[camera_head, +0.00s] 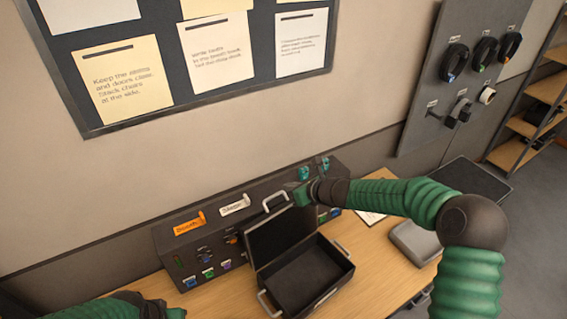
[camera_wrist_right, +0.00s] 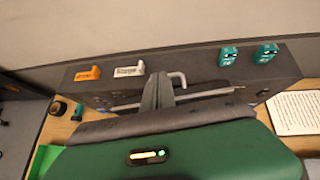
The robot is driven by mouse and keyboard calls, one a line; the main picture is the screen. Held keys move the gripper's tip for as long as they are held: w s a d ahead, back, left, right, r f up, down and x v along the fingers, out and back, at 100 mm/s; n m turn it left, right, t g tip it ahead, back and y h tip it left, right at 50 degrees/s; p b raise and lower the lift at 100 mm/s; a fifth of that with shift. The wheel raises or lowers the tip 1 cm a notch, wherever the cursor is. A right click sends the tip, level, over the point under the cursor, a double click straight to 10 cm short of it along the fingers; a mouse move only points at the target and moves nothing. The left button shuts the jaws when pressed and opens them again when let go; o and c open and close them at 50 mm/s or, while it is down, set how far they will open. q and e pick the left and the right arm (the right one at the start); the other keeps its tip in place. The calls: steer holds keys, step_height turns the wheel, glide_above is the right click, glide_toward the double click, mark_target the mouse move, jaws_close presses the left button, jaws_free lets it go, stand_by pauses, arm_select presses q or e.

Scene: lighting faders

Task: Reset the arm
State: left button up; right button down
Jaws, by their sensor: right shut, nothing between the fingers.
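My right arm, green and ribbed, reaches in from the right in the head view. Its gripper (camera_head: 291,187) is above the raised lid of an open black case (camera_head: 335,265), close to a light handle (camera_head: 275,199). In the right wrist view the gripper's two grey fingers (camera_wrist_right: 158,88) are together with nothing between them. A pale handle (camera_wrist_right: 178,77) shows just behind them; I cannot tell whether they touch. Part of my left arm shows at the bottom left of the head view, and its fingers are outside the picture.
A dark fader console (camera_head: 165,240) stands along the wall behind the case, with an orange tag (camera_head: 189,224), a white tag (camera_head: 233,206) and teal tags. A grey box (camera_head: 415,241) sits on the wooden desk (camera_head: 375,275) at right. A board with hung rolls (camera_head: 462,70) is on the wall.

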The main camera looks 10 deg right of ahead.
steer(key=s+a+f+n+g+h+b, duration=0.15)
steer(key=s+f+n+g+b, duration=0.25)
steer(key=s+f+n+b, duration=1)
steer(key=s+d+f+n+g+h+b, duration=0.1)
steer(key=s+d+f+n, duration=0.1)
steer(key=s+n, duration=0.3)
steer(key=s+d+f+n+g+h+b, duration=0.1)
steer(key=s+d+f+n+b, duration=0.1)
steer(key=s+n, duration=0.3)
steer(key=s+d+f+n+g+h+b, duration=0.1)
steer(key=s+n, duration=0.5)
steer(key=s, duration=0.6)
step_height(320, 180, down, 3)
steer(key=shift+d+r+h+b, duration=0.1)
steer(key=shift+d+h+b, duration=0.35)
steer(key=shift+d, duration=0.75)
steer(key=shift+d, duration=0.1)
